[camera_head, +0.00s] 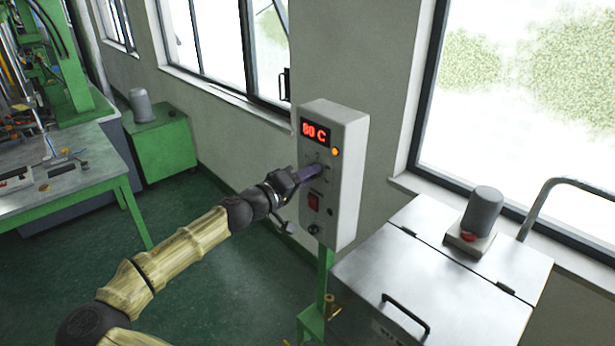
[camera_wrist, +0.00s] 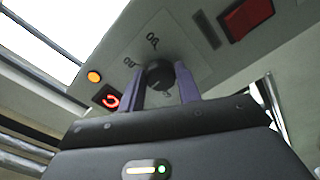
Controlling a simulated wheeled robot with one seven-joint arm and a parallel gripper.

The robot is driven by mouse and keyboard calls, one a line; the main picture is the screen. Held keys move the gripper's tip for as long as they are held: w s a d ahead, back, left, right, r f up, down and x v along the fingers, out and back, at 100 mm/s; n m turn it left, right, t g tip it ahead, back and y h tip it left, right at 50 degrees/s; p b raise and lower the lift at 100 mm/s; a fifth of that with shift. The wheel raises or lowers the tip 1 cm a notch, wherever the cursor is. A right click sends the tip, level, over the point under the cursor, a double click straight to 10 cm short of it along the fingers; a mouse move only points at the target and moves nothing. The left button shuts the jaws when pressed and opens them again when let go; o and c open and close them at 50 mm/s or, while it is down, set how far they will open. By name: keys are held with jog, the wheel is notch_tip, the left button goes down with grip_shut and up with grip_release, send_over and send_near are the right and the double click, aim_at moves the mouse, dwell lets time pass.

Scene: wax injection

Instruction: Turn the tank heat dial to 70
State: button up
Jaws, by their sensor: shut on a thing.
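The grey control box (camera_head: 345,190) stands on a green post by the wall. Its red display (camera_head: 315,132) seems to read 80 C, though the first digit is blurred. The black heat dial (camera_wrist: 158,73) is round and sits on a pale plate with printed marks. My gripper (camera_head: 318,172) reaches the box front from the left, and its purple fingers are shut on the dial, one on each side in the wrist view (camera_wrist: 160,88). The fingers hide the dial in the head view. The dial's pointer cannot be made out.
A red switch (camera_head: 314,202) is below the dial, and an orange lamp (camera_head: 335,153) is above it. A metal tank (camera_head: 440,270) with a lid handle stands at the right. A green-legged table (camera_head: 60,165) is at the left. Floor between is clear.

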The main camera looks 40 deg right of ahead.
jog(key=o, duration=1)
jog(key=shift+w+a, duration=0.15)
jog(key=shift+c, duration=0.2)
jog(key=s+a+b, duration=0.2)
jog(key=a+b, duration=0.4)
jog(key=a, duration=1.1)
jog(key=shift+s, duration=0.25)
